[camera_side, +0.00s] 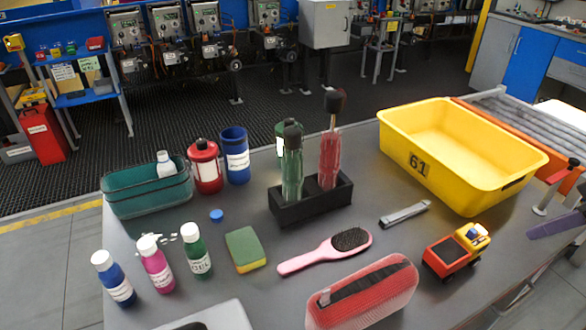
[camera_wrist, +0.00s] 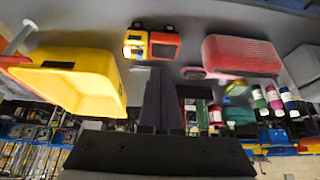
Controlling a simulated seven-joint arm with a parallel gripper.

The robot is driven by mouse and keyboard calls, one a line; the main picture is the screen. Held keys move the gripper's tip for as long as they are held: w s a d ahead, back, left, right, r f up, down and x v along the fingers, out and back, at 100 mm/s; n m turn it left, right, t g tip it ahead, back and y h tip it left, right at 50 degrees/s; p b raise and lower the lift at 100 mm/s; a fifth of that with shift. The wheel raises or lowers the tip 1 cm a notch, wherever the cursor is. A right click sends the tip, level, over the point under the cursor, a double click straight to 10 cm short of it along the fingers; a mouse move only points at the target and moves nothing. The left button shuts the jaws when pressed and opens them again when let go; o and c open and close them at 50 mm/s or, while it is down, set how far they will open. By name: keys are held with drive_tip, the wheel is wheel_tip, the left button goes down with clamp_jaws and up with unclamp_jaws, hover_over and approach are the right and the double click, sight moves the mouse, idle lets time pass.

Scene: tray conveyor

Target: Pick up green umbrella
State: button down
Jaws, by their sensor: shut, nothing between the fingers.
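The green umbrella (camera_side: 292,168), folded with a dark handle on top, stands upright in the left part of a black holder (camera_side: 300,208). A red umbrella (camera_side: 329,158) stands in the same holder to its right. In the wrist view my gripper (camera_wrist: 165,90) is shut and empty, its dark fingers side by side in the middle. The holder region lies beyond the fingers there, and the green umbrella is partly hidden and hard to make out. In the side view only a purple-grey tip at the right edge seems to be my gripper, well away from the umbrella.
A yellow tray (camera_side: 480,190) marked 61 stands right of the holder. A toy truck (camera_side: 455,250), pink hairbrush (camera_side: 325,252), red mesh case (camera_side: 362,292) and sponge (camera_side: 245,249) lie in front. Bottles, a red canister (camera_side: 205,168) and a teal basket (camera_side: 147,190) are left.

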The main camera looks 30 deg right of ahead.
drive_tip(key=c, duration=1.5)
unclamp_jaws()
drive_tip(key=shift+c, duration=0.2)
drive_tip(key=o, duration=1.4)
drive_tip(key=shift+c, duration=0.2)
